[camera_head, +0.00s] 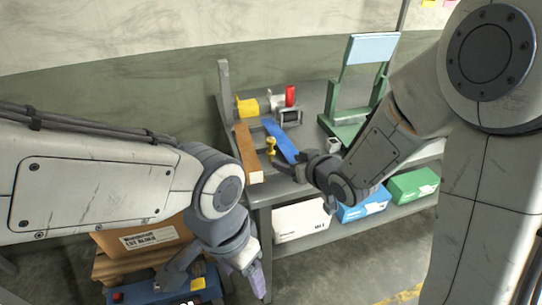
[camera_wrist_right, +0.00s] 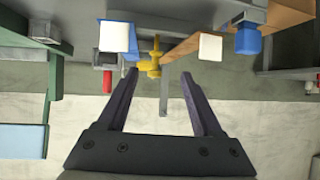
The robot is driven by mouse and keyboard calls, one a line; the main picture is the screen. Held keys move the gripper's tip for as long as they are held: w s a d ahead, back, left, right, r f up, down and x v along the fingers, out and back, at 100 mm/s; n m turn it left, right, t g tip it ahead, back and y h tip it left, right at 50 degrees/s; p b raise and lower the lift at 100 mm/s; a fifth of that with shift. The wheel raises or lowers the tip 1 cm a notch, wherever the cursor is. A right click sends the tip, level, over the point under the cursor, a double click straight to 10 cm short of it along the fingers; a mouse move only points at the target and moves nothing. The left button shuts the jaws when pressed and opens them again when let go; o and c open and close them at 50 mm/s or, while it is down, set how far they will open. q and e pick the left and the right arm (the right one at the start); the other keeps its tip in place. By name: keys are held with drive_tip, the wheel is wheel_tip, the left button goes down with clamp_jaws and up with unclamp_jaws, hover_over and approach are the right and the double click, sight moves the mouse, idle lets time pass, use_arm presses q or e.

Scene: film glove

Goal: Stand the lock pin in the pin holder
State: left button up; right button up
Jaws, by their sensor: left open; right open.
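A small yellow knobbed piece (camera_head: 271,146), which looks like the lock pin, stands upright on the bench between a brown bar and a blue bar. It also shows in the right wrist view (camera_wrist_right: 150,62), just beyond the fingertips. My right gripper (camera_head: 284,164) is open beside it, with nothing held. In the right wrist view its two fingers (camera_wrist_right: 160,75) are spread apart. A small grey cup (camera_head: 333,145) at the foot of the green stand may be the pin holder; I cannot tell for sure. My left gripper (camera_head: 211,284) is open and empty, low in front of the bench.
The brown bar (camera_head: 248,153) and blue bar (camera_head: 281,140) flank the yellow piece. A yellow block (camera_head: 247,107), red cylinder (camera_head: 290,95) and green stand (camera_head: 347,130) are behind. White (camera_head: 300,220), blue (camera_head: 365,205) and green boxes (camera_head: 413,185) fill the lower shelf.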

sight(273, 150)
drive_tip(key=shift+w+d+f+t+y+b, duration=0.2)
drive_tip(key=shift+w+f+t+y+b, duration=0.25)
drive_tip(key=shift+w, duration=0.3)
drive_tip(key=x, duration=0.5)
drive_tip(key=shift+w+r+p, duration=0.1)
drive_tip(key=shift+r+p, duration=0.15)
drive_tip(key=shift+p, duration=0.05)
drive_tip(key=shift+t, duration=0.25)
drive_tip(key=shift+p+x, duration=0.55)
drive_tip(key=shift+x, duration=2.2)
drive_tip(key=shift+d+f, duration=0.1)
drive_tip(key=shift+d, duration=0.05)
clamp_jaws()
